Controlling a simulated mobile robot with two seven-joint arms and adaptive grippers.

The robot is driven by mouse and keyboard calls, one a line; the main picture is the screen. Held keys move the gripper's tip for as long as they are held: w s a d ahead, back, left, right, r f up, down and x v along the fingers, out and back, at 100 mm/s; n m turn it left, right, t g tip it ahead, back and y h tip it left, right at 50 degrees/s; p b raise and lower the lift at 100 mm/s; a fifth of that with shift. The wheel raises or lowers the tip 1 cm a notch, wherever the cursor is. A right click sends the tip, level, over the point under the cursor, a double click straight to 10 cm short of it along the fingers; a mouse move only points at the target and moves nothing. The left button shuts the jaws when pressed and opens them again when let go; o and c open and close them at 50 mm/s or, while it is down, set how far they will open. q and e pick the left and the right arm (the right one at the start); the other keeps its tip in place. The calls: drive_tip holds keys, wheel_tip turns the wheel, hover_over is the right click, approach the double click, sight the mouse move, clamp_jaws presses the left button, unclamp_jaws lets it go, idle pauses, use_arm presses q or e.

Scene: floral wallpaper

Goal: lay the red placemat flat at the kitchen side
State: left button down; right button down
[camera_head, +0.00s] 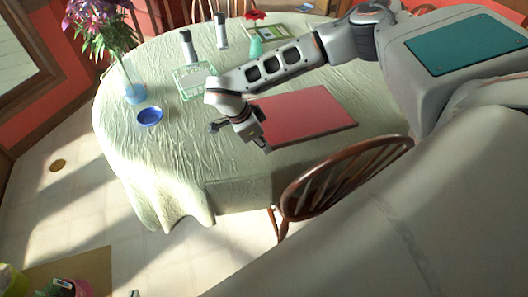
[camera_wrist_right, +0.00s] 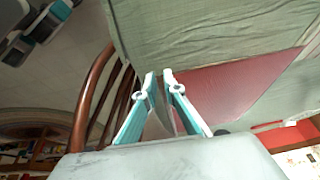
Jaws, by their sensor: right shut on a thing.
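The red placemat (camera_head: 305,117) lies on the pale green cloth of the table, close to the front edge by the chair. My right arm reaches in from the right across the table. Its gripper (camera_head: 258,140) is at the mat's front left corner and partly hides it. In the right wrist view the fingers (camera_wrist_right: 162,100) are nearly together on the edge of the placemat (camera_wrist_right: 235,92), which spreads away to the right. What looks like my left gripper (camera_wrist_right: 42,28) shows in the top left of that view, away from the mat; its opening is unclear.
A wooden chair (camera_head: 345,172) stands against the table's front edge. A blue bowl (camera_head: 150,117), a flower vase (camera_head: 134,94) and a green patterned item (camera_head: 190,82) are on the left of the table.

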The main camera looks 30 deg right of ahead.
sight(268, 158)
wheel_tip(268, 158, down, 4)
drive_tip(key=shift+r, duration=0.2)
drive_tip(key=c, duration=2.1)
unclamp_jaws()
drive_tip(key=shift+c, duration=0.2)
drive_tip(key=v, duration=1.2)
drive_tip(key=shift+s, duration=0.15)
